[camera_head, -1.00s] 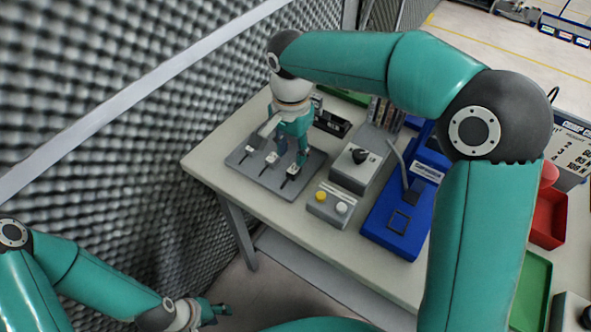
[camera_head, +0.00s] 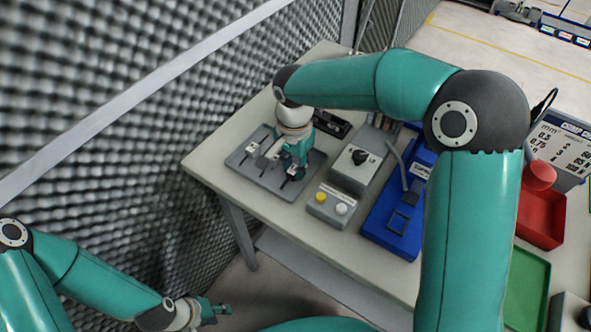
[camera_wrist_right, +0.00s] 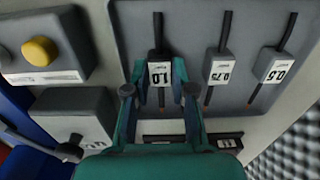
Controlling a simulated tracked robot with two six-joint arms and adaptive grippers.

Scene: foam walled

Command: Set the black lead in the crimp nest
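In that view the leads are the 1.0 lead (camera_wrist_right: 158,30), the 0.75 lead (camera_wrist_right: 225,30) and the 0.5 lead (camera_wrist_right: 288,28). My right gripper (camera_wrist_right: 159,68) is open, its fingers on either side of the 1.0 holder, with small gaps. In the head view my right gripper (camera_head: 291,168) is low over the tray's right part. My left gripper (camera_head: 222,310) is away from the bench; its opening is unclear. I cannot single out the crimp nest.
A blue press (camera_head: 385,235) with a lever stands right of the tray. A grey box with a black knob (camera_head: 358,158) and a box with yellow and white buttons (camera_head: 331,205) lie between. Red bin (camera_head: 543,220) and green bin (camera_head: 527,285) are at right. A foam wall borders the left.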

